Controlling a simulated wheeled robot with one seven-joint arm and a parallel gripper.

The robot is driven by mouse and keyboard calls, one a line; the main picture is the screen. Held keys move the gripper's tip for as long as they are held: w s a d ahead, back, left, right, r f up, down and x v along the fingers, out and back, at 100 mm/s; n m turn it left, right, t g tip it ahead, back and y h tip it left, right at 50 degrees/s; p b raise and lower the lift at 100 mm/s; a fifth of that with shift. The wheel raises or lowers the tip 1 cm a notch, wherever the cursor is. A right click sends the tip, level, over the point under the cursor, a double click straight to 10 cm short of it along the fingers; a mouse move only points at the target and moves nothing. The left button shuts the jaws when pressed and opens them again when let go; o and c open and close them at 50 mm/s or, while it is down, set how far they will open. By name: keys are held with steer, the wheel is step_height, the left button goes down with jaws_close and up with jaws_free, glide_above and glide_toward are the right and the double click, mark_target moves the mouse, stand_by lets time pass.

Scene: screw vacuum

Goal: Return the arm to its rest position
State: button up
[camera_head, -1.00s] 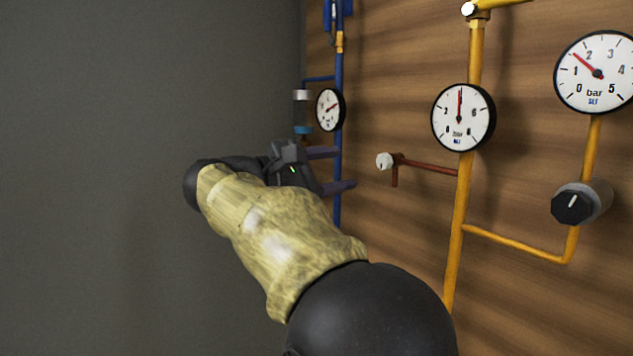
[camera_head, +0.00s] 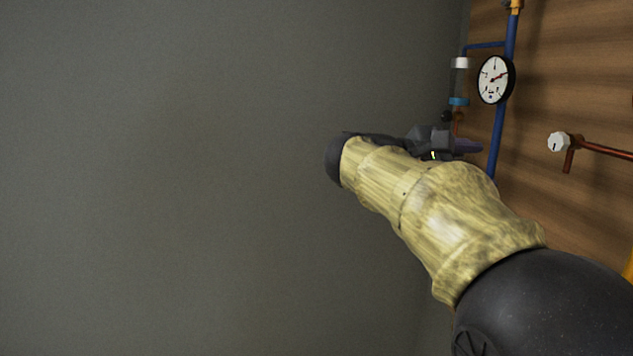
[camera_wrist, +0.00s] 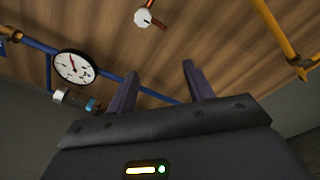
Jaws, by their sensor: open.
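My arm, in its yellow sleeve, reaches from the lower right of the head view toward the wooden panel. My gripper (camera_head: 468,146) is in front of the blue pipe, below the small gauge, with its fingers partly hidden by the arm. In the wrist view my gripper (camera_wrist: 157,88) shows two purple fingers spread apart with nothing between them. They point toward the wooden panel (camera_wrist: 175,50), which is seen past the fingertips. I cannot tell the exact gap to the panel.
A white-faced gauge (camera_head: 494,80) and the blue pipe (camera_head: 509,60) are on the panel. A clear cylinder (camera_head: 460,82) hangs beside them. A white knob (camera_head: 558,142) on a red pipe is to the right. The grey wall (camera_head: 180,180) at left is bare.

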steer(key=s+a+f+y, duration=0.1)
steer(key=a+f+y, duration=0.2)
steer(key=f+y, duration=1.4)
steer(key=s+a+f+m, duration=0.3)
steer(key=s+f, duration=0.1)
steer(key=f, duration=0.4)
steer(key=s+a+f+m, duration=0.3)
steer(key=f+m, duration=0.1)
steer(key=f, duration=0.5)
steer(key=s+a+f+m, duration=0.3)
steer(key=s+a+f, duration=0.1)
steer(key=f, duration=0.5)
steer(key=shift+s+m, duration=0.35)
steer(key=shift+m, duration=0.05)
